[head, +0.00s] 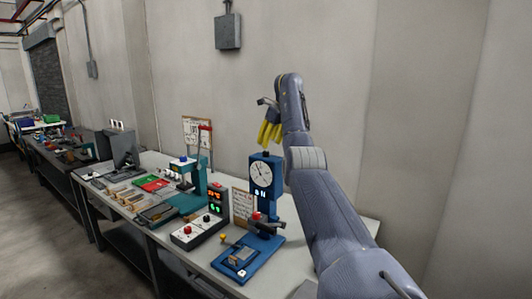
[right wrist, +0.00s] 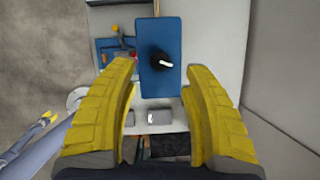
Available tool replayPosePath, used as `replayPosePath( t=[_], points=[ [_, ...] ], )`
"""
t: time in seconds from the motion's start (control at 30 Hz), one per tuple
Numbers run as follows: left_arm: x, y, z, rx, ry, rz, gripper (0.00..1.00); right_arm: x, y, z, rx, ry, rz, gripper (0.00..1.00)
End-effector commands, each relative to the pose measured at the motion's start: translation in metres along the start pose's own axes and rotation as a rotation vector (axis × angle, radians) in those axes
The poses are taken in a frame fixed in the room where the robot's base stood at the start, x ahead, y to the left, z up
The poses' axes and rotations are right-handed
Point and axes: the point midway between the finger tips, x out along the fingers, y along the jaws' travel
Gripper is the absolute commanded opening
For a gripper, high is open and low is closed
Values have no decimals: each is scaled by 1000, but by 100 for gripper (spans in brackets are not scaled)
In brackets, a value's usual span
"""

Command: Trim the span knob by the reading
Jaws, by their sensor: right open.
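A blue gauge (head: 266,178) with a round white dial and a small lit readout stands on the bench. Its needle points to the upper left; the digits are too small to read surely. A black knob (right wrist: 160,60) with a white pointer mark sits on the gauge's blue top, and shows small in the head view (head: 265,153). My right gripper (head: 267,137) is above the gauge. In the right wrist view its yellow fingers (right wrist: 159,72) are open, on both sides of the knob and apart from it. My left gripper (right wrist: 49,118) shows small at the left there.
A notice board (head: 242,207) is behind. Trays and tools crowd the bench further left.

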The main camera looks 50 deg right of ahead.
Motion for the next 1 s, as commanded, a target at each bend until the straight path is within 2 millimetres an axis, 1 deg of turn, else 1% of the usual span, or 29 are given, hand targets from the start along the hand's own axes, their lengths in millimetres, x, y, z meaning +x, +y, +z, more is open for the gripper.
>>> replayPosePath(
  t=[0.03, 0.2, 0.4, 0.6, 0.9, 1.0],
  points=[
    [0, 0, 0, 0, 0, 0, 44, 9, 0, 0, -2, 2, 1, 49],
    [0, 0, 0, 0, 0, 0, 44, 31, 0, 0, 0, 2, 1, 49],
    [0, 0, 0, 0, 0, 0, 44, 47, 0, 0, 0, 1, 1, 49],
    [0, 0, 0, 0, 0, 0, 44, 53, 0, 0, 1, 1, 0, 49],
    [0, 0, 0, 0, 1, 0, 44, 53, 0, 0, 1, 0, 0, 49],
    [0, 0, 0, 0, 1, 0, 44, 53, 0, 0, 1, 0, 0, 37]
  ],
)
